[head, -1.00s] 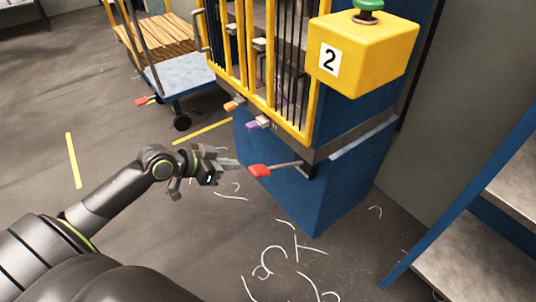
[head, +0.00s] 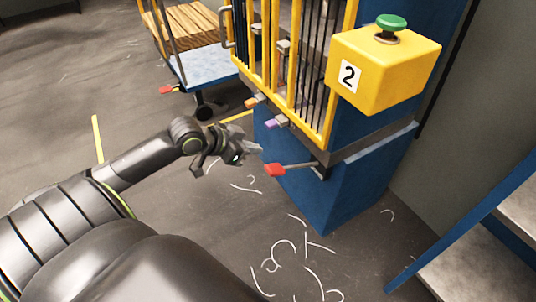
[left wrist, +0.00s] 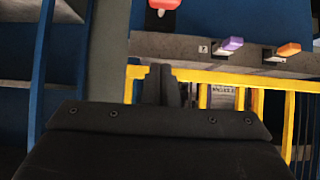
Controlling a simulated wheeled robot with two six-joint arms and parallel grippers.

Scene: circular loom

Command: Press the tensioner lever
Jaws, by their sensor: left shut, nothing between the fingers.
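A lever with a red paddle end (head: 275,170) sticks out to the left on a metal rod from the blue loom base (head: 325,195). My left gripper (head: 256,149) is shut and empty, just above and left of the red end, with a small gap in the picture. In the left wrist view the gripper fingers (left wrist: 162,86) are together, and the red lever end (left wrist: 164,4) shows at the top edge, partly cut off. A purple lever (left wrist: 230,45) and an orange lever (left wrist: 289,49) sit beside it on the loom. My right gripper is not in view.
A yellow box (head: 388,70) marked 2 with a green button (head: 391,22) is on the loom's corner above the lever. Yellow bars (head: 328,115) front the loom. A blue cart (head: 205,64) stands behind left. White thread scraps lie on the floor.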

